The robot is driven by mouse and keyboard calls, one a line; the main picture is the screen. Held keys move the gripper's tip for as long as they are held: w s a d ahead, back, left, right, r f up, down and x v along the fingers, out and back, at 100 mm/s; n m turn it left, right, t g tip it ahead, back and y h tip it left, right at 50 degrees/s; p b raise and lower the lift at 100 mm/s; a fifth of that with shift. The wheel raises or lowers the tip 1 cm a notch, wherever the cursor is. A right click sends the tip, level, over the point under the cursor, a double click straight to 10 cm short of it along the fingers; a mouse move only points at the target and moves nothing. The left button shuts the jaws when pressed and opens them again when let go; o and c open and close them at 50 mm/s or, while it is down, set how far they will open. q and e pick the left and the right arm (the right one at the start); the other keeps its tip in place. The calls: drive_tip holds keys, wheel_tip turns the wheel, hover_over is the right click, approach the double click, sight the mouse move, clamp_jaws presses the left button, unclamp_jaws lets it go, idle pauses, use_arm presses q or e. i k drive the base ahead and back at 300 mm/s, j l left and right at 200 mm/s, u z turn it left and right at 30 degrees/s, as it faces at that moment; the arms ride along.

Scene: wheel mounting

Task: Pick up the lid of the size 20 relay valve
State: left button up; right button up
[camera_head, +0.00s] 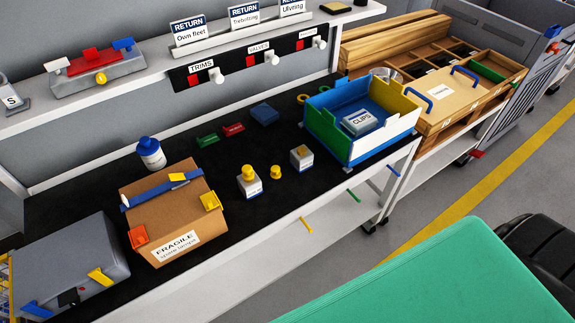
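A second pale block (301,161) with a small yellow top stands further right. Their labels are too small to read, so I cannot tell which one is size 20 or which part is its lid. Neither of my grippers is in view.
A cardboard box (160,206) marked FRAGILE stands left of the blocks, with a white bottle (151,156) behind it. A multicoloured CLIPS bin (376,140) stands to the right. A grey case (75,262) is front left. A green surface (440,285) fills the lower right.

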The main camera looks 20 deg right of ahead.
sight(276, 174)
drive_tip(key=l+u, duration=0.3)
drive_tip(key=l, duration=1.45)
